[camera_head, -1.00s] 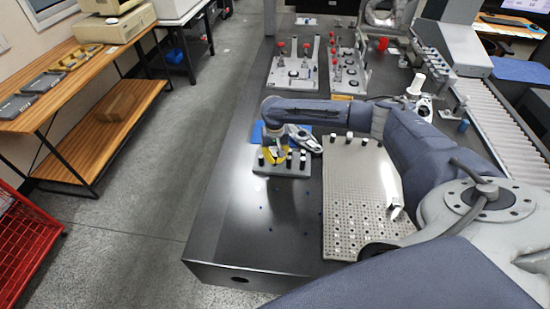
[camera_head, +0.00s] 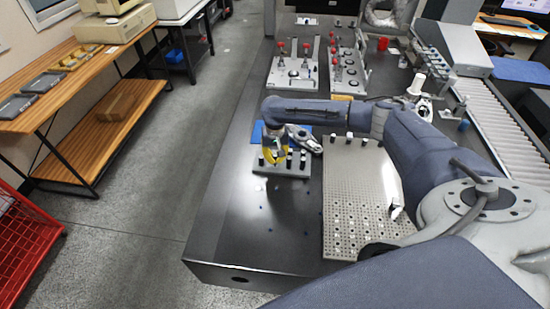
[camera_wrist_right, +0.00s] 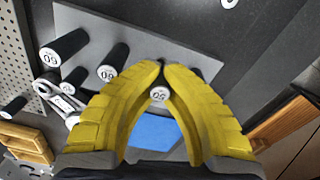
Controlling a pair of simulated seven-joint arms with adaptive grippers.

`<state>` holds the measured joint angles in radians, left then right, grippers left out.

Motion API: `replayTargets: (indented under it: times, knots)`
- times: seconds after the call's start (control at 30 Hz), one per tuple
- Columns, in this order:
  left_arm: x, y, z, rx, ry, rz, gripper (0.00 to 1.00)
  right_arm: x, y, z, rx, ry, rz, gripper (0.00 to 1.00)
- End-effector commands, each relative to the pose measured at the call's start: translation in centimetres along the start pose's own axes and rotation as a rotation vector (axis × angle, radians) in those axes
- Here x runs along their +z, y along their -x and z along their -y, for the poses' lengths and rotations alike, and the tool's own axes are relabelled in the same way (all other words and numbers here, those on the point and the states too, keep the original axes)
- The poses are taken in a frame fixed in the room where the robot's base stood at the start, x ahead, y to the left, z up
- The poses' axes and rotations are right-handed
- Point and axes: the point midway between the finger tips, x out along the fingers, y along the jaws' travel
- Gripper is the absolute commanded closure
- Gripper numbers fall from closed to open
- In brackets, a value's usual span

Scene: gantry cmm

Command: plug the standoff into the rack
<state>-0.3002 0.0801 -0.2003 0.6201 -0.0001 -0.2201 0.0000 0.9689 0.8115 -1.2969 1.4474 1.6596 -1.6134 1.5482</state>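The rack (camera_head: 282,171) is a small grey plate on the dark table, with several black, white-capped standoffs standing in it. It fills the upper middle of the wrist view (camera_wrist_right: 175,38). My right gripper (camera_head: 272,158) has yellow fingers and points down at the rack's left part. In the wrist view its fingertips (camera_wrist_right: 163,68) nearly meet around one standoff (camera_wrist_right: 158,94), whose white marked cap shows between the fingers. The lower end of that standoff is hidden behind the fingertips, so I cannot tell whether it is seated. My left gripper is not in view.
A perforated light plate (camera_head: 358,190) lies right of the rack. A blue mat (camera_head: 257,132) and a grey metal part (camera_head: 304,140) lie just behind it. Fixture plates with red knobs (camera_head: 294,73) stand further back. The table in front of the rack is clear.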

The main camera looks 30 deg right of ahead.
Motion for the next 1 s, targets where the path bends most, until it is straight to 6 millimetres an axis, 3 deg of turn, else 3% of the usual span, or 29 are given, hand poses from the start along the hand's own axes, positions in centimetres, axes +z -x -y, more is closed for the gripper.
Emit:
replayTargets:
  times: [1.0]
  knots:
    - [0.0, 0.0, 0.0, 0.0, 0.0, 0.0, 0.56, 0.0, -1.5, 0.0, 0.0, 0.0, -0.001, 1.0]
